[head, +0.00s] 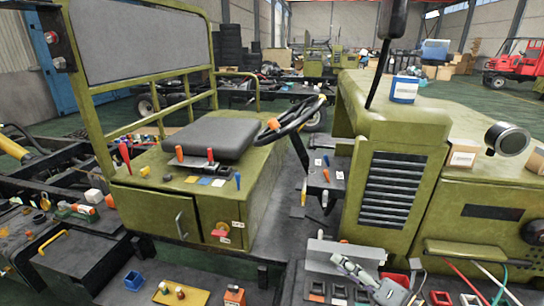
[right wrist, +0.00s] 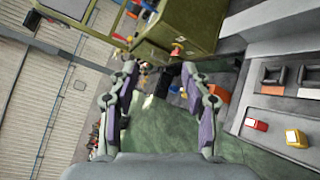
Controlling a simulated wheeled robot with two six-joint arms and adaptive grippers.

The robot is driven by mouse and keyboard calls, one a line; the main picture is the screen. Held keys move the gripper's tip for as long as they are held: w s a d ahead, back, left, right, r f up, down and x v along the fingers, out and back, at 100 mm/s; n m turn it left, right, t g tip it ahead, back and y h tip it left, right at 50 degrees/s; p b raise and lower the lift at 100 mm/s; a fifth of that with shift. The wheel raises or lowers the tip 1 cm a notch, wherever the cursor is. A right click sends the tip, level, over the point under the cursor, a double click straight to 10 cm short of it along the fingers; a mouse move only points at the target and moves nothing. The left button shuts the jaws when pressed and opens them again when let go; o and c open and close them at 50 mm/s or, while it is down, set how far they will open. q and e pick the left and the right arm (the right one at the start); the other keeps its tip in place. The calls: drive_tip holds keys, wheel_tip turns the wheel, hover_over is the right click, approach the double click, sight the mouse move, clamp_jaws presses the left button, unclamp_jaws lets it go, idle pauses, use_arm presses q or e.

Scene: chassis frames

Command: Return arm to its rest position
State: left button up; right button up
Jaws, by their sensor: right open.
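My right gripper (head: 354,271) is low in the head view, right of centre, in front of the green vehicle's grille (head: 386,192). Its arm runs out at the bottom edge. In the right wrist view, the two fingers of my right gripper (right wrist: 159,70) stand well apart, with nothing between them. Past the fingers, that view shows green floor (right wrist: 160,120) and part of the green vehicle body (right wrist: 190,25). My left gripper does not show in the head view.
Red and dark sockets (head: 440,298) and coloured wires (head: 490,275) lie close to the right gripper. A steering wheel (head: 292,119) and a seat (head: 208,138) are farther back. A blue cup-like block (head: 133,281) and an orange block (head: 234,296) sit at the lower left.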

drive_tip(key=w+d+r+m+t+h, duration=0.25)
drive_tip(key=d+m+t+h, duration=0.3)
drive_tip(key=m, duration=0.45)
drive_tip(key=s+d+f+m+g+h, duration=0.45)
drive_tip(key=d+f+m+h, duration=0.4)
drive_tip(key=m, duration=0.55)
drive_tip(key=s+a+f+m+g+y, duration=0.3)
drive_tip(key=s+a+f+m+g, duration=0.45)
drive_tip(key=s+f+g, duration=0.5)
drive_tip(key=s+d+f, duration=0.1)
drive_tip(key=s+f, duration=0.1)
drive_tip(key=f, duration=1.2)
drive_tip(key=s+d+f, duration=0.1)
drive_tip(key=s+f, duration=0.2)
drive_tip(key=f, duration=1.1)
drive_tip(key=s+d+f, duration=0.1)
drive_tip(key=s+f, duration=1.3)
drive_tip(key=s, duration=0.3)
drive_tip(key=shift+g, duration=0.35)
